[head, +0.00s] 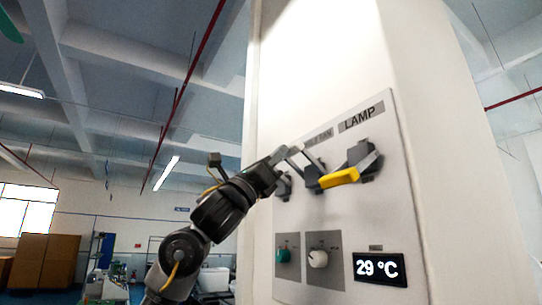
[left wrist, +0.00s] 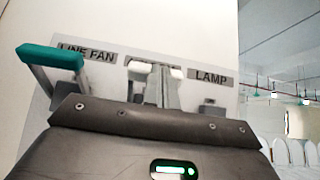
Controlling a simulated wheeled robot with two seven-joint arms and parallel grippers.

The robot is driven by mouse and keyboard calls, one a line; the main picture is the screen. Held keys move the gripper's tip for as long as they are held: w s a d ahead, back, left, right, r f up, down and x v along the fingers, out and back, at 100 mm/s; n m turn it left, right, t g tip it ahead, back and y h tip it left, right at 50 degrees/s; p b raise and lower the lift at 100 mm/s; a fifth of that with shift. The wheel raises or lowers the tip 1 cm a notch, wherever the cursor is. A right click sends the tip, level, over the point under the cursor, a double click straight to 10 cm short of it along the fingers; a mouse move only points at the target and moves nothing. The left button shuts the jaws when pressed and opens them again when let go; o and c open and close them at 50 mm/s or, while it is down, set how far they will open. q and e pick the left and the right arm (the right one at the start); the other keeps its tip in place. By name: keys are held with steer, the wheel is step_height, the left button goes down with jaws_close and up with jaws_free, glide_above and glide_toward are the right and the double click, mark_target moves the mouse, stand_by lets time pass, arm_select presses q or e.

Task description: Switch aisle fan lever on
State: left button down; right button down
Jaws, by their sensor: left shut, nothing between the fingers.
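A grey wall panel carries three levers. The middle one, the aisle fan lever, has a pale handle (left wrist: 177,73) in the left wrist view; its label is mostly covered. In the head view its pale arms (head: 314,158) rise up and out from a dark base. My left gripper (head: 288,156) is at this lever's handle, with its closed fingers (left wrist: 155,88) overlapping the handle's middle in the left wrist view. It holds nothing; I cannot tell whether it touches the handle. My right gripper is not in view.
The yellow lamp lever (head: 340,178) is just right of my left gripper. The teal line fan lever (left wrist: 50,57) is left in the left wrist view. Below are a green knob (head: 283,256), a white knob (head: 318,259) and a 29 °C display (head: 380,269). Open room lies left.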

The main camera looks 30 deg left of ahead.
arm_select(q)
steer(key=shift+s+a+r+n+t+y, duration=0.15)
steer(key=shift+s+a+r+n+t, duration=0.15)
steer(key=shift+r, duration=0.2)
steer(key=shift+s+a+r+n+t+y, duration=0.1)
steer(key=shift+s+a+r+y, duration=0.05)
steer(key=shift+a+r, duration=0.3)
steer(key=shift+d, duration=0.1)
step_height(320, 180, down, 5)
steer(key=b, duration=0.4)
steer(key=s+a+r+b, duration=0.2)
steer(key=s+a+r, duration=0.1)
steer(key=s, duration=0.6)
steer(key=shift+a+r+m+g+b, duration=0.4)
steer(key=shift+a, duration=0.5)
steer(key=shift+d, duration=0.15)
